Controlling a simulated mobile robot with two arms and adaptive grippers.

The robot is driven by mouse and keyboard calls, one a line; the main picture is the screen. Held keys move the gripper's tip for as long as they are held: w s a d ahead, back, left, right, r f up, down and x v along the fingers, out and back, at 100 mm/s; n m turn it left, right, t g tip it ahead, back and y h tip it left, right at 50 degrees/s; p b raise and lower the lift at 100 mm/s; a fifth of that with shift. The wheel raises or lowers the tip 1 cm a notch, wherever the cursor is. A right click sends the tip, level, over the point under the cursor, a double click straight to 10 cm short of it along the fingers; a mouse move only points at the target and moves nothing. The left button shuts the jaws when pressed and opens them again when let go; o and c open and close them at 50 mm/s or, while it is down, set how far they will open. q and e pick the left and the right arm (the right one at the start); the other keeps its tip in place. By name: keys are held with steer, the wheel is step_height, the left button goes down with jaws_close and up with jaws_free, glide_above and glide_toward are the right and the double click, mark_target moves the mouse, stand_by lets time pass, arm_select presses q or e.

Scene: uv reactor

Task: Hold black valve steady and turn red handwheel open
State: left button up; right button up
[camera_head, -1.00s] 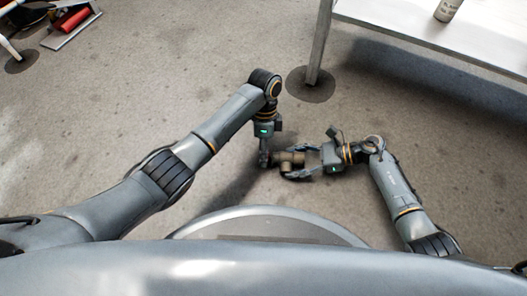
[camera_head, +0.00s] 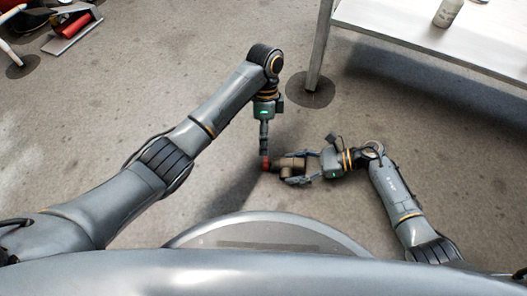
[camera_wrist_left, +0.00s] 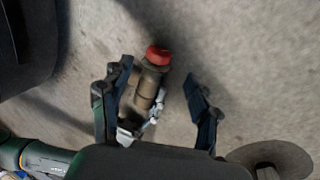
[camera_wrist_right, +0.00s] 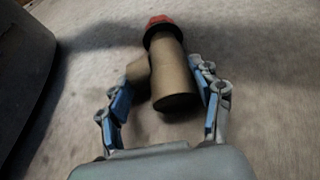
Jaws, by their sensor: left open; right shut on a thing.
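The valve (camera_head: 290,163) looks brown, not black, and is a cylinder with a side stub. It also shows in the left wrist view (camera_wrist_left: 147,88) and the right wrist view (camera_wrist_right: 172,75). The red handwheel (camera_head: 265,164) is at its end; it is at the top in the left wrist view (camera_wrist_left: 158,54) and the right wrist view (camera_wrist_right: 160,22). My right gripper (camera_head: 300,166) is shut on the valve body and holds it above the floor. My left gripper (camera_head: 264,153) is open, its fingers spread to either side of the handwheel, apart from it in the left wrist view.
A white table (camera_head: 420,45) with a bottle (camera_head: 447,13) on it stands at upper right, its leg on a round foot (camera_head: 310,90). A tray with red items (camera_head: 75,27) is at upper left. The concrete floor (camera_head: 180,70) between is clear.

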arm_select(q)
steer(key=shift+v, duration=2.35)
steer(key=shift+a, duration=0.1)
steer(key=t, duration=0.4)
glide_toward(265, 160)
step_height(265, 160, down, 10)
steer(key=shift+f, duration=0.1)
